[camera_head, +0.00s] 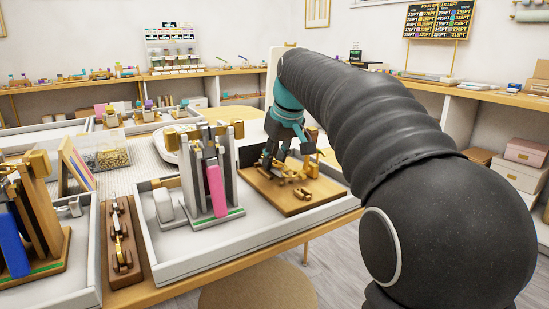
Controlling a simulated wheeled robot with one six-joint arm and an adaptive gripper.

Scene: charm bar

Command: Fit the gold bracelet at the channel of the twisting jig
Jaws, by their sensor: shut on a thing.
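My gripper (284,158) is teal with dark fingers. It points down over the wooden board of what looks like the twisting jig (286,207), which carries several small gold and brown parts. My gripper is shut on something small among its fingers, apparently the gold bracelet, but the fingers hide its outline. Gold pieces (312,166) stand on the board just right of the fingers. I cannot make out the channel, nor whether the held thing touches the jig.
The jig is in a white tray (262,238), beside a grey upright stand with a pink strip (215,188). A similar stand with a blue strip (12,243) is at far left. A narrow wooden holder (121,262) and a clear bin (112,158) are nearby.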

